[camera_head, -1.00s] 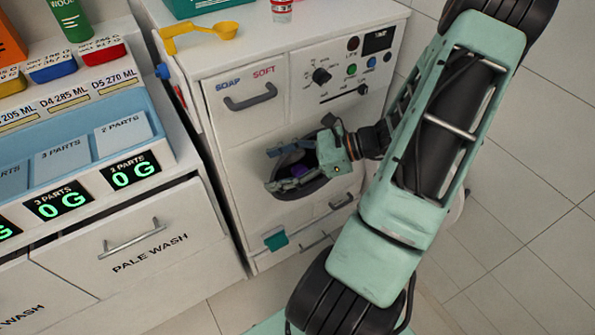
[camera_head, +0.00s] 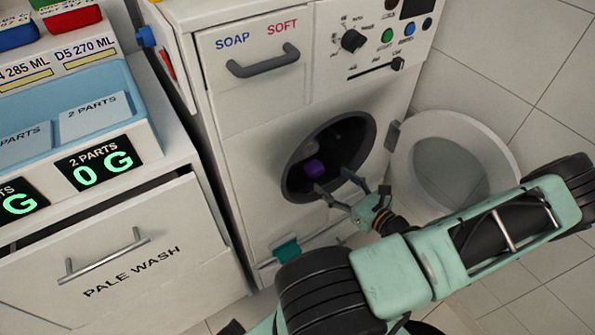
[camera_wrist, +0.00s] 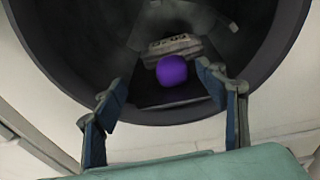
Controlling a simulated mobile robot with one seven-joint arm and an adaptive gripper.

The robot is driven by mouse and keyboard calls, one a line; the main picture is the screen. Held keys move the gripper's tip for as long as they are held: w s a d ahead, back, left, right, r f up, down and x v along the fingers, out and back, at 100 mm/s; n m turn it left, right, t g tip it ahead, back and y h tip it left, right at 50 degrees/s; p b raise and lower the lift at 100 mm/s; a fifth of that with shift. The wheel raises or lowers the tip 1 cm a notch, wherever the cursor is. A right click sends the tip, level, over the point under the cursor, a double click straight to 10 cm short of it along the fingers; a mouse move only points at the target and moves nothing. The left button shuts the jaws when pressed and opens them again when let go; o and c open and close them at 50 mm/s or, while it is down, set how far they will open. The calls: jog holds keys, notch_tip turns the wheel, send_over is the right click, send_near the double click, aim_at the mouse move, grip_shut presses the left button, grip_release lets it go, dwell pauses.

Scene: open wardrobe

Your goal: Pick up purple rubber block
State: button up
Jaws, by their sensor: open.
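The purple rubber block (camera_head: 314,168) lies inside the dark drum of the washing machine, near the front of the opening. It also shows in the wrist view (camera_wrist: 172,71), rounded in outline, beyond and between my fingertips. My gripper (camera_head: 337,190) is open and empty at the lower right rim of the drum opening. In the wrist view my gripper's two fingers (camera_wrist: 160,82) stand wide apart, with the block ahead of them and not touched. A grey object (camera_wrist: 172,45) lies just behind the block; I cannot tell what it is.
The round drum rim (camera_head: 290,187) surrounds the opening. The round door (camera_head: 505,150) stands open to the right, near my arm. A teal latch or tab (camera_head: 287,249) is at the lower front. A drawer cabinet (camera_head: 120,262) stands at left.

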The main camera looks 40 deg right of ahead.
aim_at(314, 165)
jog(key=shift+m+h, duration=0.3)
jog(key=shift+h, duration=0.3)
jog(key=w, duration=0.1)
jog(key=w+f+b, duration=0.1)
jog(key=w, duration=0.1)
jog(key=w+d+f, duration=0.1)
jog(key=w, duration=0.1)
jog(key=shift+w+d+f+b, duration=0.1)
jog(key=shift+w+f+b, duration=0.15)
jog(key=shift+b, duration=0.1)
jog(key=shift+w+d+f+b, duration=0.1)
jog(key=shift+w+f+b, duration=0.2)
jog(key=shift+w, duration=0.55)
jog(key=shift+w+d+f+b, duration=0.1)
jog(key=shift+w+b, duration=0.35)
jog(key=shift+w, duration=0.45)
jog(key=shift+w+d+f+b, duration=0.1)
jog(key=shift+w+f+b, duration=0.2)
jog(key=shift+w, duration=0.55)
jog(key=shift+r, duration=0.1)
jog(key=shift+c, duration=0.7)
jog(key=c, duration=1.3)
